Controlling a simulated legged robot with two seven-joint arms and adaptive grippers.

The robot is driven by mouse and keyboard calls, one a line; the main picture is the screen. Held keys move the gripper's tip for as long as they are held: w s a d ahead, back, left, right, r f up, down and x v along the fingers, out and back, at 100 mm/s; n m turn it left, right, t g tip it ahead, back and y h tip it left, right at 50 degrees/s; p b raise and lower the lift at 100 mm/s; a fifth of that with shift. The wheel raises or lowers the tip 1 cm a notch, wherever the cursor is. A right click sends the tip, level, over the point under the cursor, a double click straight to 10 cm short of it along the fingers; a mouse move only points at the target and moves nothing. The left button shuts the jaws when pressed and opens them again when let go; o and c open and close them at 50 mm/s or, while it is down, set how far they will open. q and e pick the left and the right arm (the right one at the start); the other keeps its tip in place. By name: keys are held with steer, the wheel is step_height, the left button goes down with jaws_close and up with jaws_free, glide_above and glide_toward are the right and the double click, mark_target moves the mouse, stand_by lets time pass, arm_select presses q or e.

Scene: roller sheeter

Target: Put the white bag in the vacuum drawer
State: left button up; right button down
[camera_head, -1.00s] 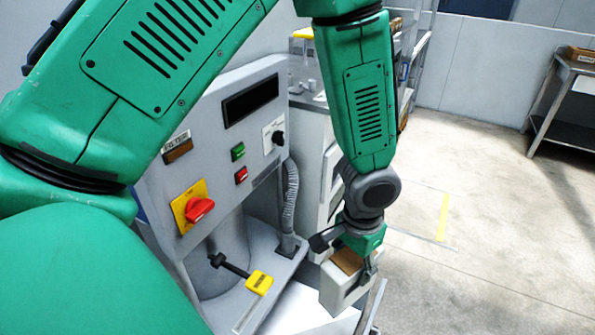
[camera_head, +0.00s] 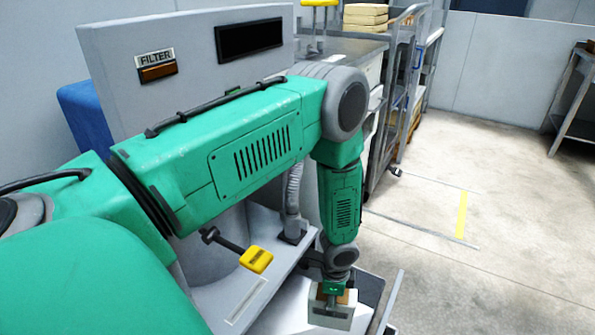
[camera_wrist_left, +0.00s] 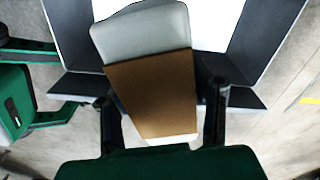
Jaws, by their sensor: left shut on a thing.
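The white bag (camera_head: 330,316), a pale block-like pack with a brown label, is in my left gripper (camera_head: 337,291). In the left wrist view the bag (camera_wrist_left: 145,30) lies between the two dark fingers of the left gripper (camera_wrist_left: 163,110), which are shut on its sides. The drawer (camera_wrist_left: 270,45) shows behind the bag as dark grey walls around a bright white inside. I cannot tell how high the bag is above it. In the head view a grey drawer edge (camera_head: 391,303) shows right of the bag. My right gripper (camera_wrist_left: 45,85) shows at the left wrist view's left edge, fingers apart and empty.
The machine's grey panel with a FILTER label (camera_head: 156,65) stands behind my left arm. A yellow-handled lever (camera_head: 256,259) and a grey hose (camera_head: 294,200) are close to the arm. A metal rack (camera_head: 400,100) stands farther back.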

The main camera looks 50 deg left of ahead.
arm_select(q)
steer(key=s+a+f+m+b, duration=0.1)
steer(key=f+b, duration=0.4)
steer(key=f, duration=0.7)
steer(key=s+a+f+m+b, duration=0.1)
steer(key=a+f+b, duration=0.3)
steer(key=f, duration=0.8)
steer(key=shift+s+f+m+b, duration=0.15)
steer(key=shift+s+m+b, duration=0.1)
steer(key=shift+m+b, duration=0.4)
steer(key=shift+a, duration=0.1)
steer(key=shift+c, duration=0.6)
steer(key=o, duration=1.3)
